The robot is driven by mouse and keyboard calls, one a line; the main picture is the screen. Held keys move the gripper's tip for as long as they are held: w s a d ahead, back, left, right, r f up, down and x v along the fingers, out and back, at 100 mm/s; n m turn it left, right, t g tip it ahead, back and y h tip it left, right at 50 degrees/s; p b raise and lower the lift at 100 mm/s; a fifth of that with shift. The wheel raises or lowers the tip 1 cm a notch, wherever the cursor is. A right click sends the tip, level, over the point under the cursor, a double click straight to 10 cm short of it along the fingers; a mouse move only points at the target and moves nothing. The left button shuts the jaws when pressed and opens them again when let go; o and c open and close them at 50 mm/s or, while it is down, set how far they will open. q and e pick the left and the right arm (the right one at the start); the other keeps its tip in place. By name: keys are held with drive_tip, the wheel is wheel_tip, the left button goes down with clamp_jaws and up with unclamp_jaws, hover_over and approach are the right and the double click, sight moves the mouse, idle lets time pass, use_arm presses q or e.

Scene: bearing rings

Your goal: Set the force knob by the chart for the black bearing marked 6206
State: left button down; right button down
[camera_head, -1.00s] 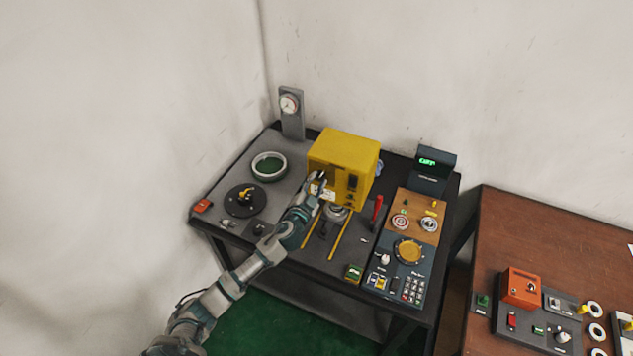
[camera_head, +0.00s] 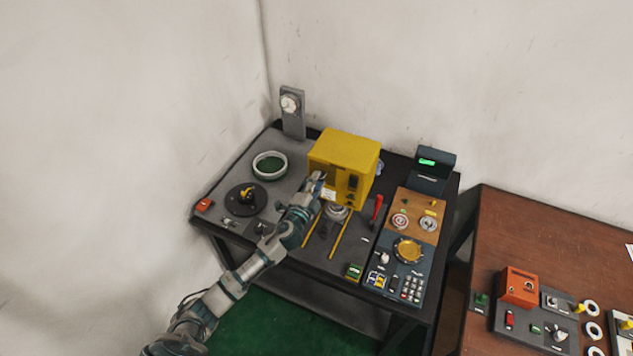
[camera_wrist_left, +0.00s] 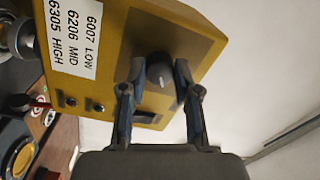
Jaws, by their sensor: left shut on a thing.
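The yellow press box (camera_head: 343,157) stands at the middle of the grey-topped table. In the left wrist view its white chart (camera_wrist_left: 75,38) reads 6007 LOW, 6206 MID, 6305 HIGH. The dark force knob (camera_wrist_left: 157,78) sits on the box face beside the chart, with a small pale mark on it. My left gripper (camera_head: 318,180) is at the front of the box. The knob's scale cannot be read. No 6206 marking on a bearing is legible. My right gripper is not in view.
Right of the box are a red lever (camera_head: 377,207), a wooden board (camera_head: 415,209) with rings, a keypad panel (camera_head: 397,283) and a green-lit display (camera_head: 435,165). A round dial gauge (camera_head: 291,104) stands at the back. A brown table (camera_head: 555,240) is at the right.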

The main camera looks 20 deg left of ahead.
use_arm(q)
drive_tip(key=shift+d+f, duration=0.1)
drive_tip(key=shift+f, duration=0.1)
drive_tip(key=c, duration=0.8)
unclamp_jaws()
drive_tip(key=shift+c, duration=0.2)
drive_tip(key=shift+r, duration=0.1)
drive_tip(key=shift+s, duration=0.1)
drive_tip(key=s, duration=1.1)
drive_tip(key=shift+s+a+f, duration=0.3)
drive_tip(key=shift+s+a, duration=0.05)
drive_tip(key=shift+a, duration=0.05)
